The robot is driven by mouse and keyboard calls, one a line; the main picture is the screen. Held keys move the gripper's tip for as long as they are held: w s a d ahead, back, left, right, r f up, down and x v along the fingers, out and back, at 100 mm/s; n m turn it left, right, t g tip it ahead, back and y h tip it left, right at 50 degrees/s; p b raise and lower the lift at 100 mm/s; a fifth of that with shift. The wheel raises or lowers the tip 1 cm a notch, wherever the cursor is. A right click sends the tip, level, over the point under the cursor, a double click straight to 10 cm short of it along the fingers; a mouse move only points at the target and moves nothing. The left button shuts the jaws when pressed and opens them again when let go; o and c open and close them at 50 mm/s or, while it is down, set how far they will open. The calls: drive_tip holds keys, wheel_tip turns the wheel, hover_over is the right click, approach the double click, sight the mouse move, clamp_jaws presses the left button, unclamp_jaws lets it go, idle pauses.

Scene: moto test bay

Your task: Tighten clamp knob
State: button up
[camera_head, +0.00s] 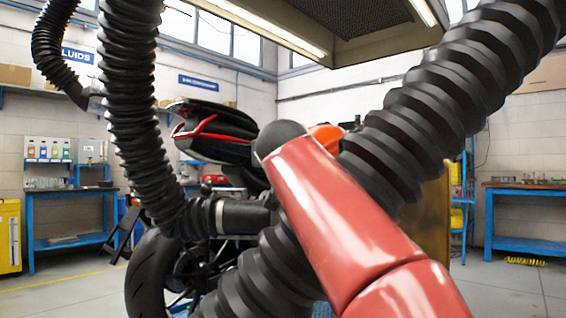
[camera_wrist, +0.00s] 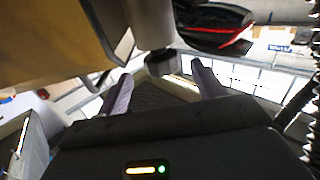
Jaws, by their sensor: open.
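A dark, faceted knob (camera_wrist: 161,64) sits on the end of a grey cylindrical part (camera_wrist: 152,24) in the wrist view; it looks like the clamp knob. My gripper (camera_wrist: 161,72) is open, one finger on each side of the knob in the picture, with visible gaps on both sides. I cannot tell whether the knob is level with the fingertips in depth. In the head view my red arm covers the middle, and my gripper and the knob are hidden behind it.
A motorcycle with a black and red tail (camera_head: 215,128) stands behind my arm. Ribbed black hoses (camera_head: 135,110) hang at the left and cross at the right (camera_head: 450,90). Blue workbenches (camera_head: 75,216) line the walls, with a yellow cabinet (camera_head: 10,236) at far left.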

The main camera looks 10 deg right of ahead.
drive_tip(key=p+x, duration=0.1)
drive_tip(key=x, duration=0.1)
drive_tip(key=p+x, duration=0.1)
drive_tip(key=x, duration=0.1)
drive_tip(key=p+x, duration=0.1)
drive_tip(key=x, duration=0.1)
drive_tip(key=shift+w+r, duration=0.35)
drive_tip(key=shift+w+d+f+p, duration=0.15)
drive_tip(key=shift+w+p, duration=0.2)
drive_tip(key=shift+w, duration=0.2)
